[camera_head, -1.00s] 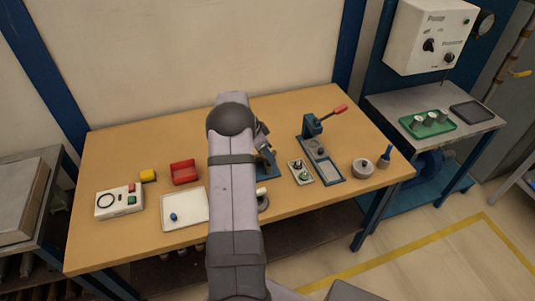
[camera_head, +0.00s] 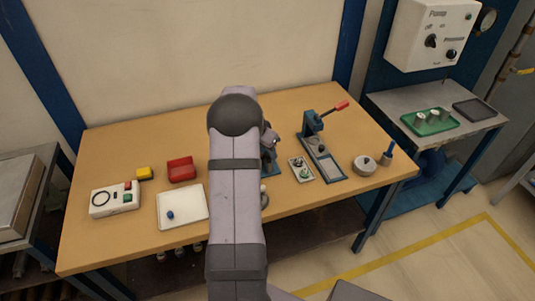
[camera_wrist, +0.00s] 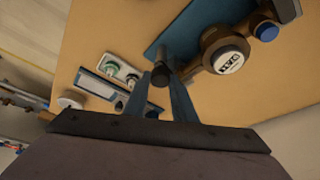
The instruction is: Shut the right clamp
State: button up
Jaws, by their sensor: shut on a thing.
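A blue base plate (camera_wrist: 180,30) carries a brown round meter (camera_wrist: 215,42) with a white label and a blue cap, in the wrist view. My gripper (camera_wrist: 160,88) is at the plate's end nearest the small parts tray. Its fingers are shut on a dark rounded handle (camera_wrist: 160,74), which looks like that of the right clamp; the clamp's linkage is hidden. In the head view my arm covers most of this fixture. Only a bit of its blue base (camera_head: 270,158) and a dark metal part (camera_head: 271,139) show beside the arm. I cannot tell how far the clamp is closed.
A blue lever press (camera_head: 312,124) with a red grip stands right of a small parts tray (camera_head: 294,172). A grey round part (camera_head: 364,166) is farther right. Left of my arm are a white tray (camera_head: 190,216), a red bin (camera_head: 181,170) and a control box (camera_head: 114,200).

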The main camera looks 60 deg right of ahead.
jog(key=shift+n+t, duration=0.5)
jog(key=shift+n, duration=0.7)
jog(key=o, duration=1.1)
jog(key=shift+c, duration=0.2)
jog(key=shift+a+r, duration=0.1)
jog(key=shift+r, duration=0.05)
jog(key=b+v, duration=0.2)
jog(key=v, duration=0.5)
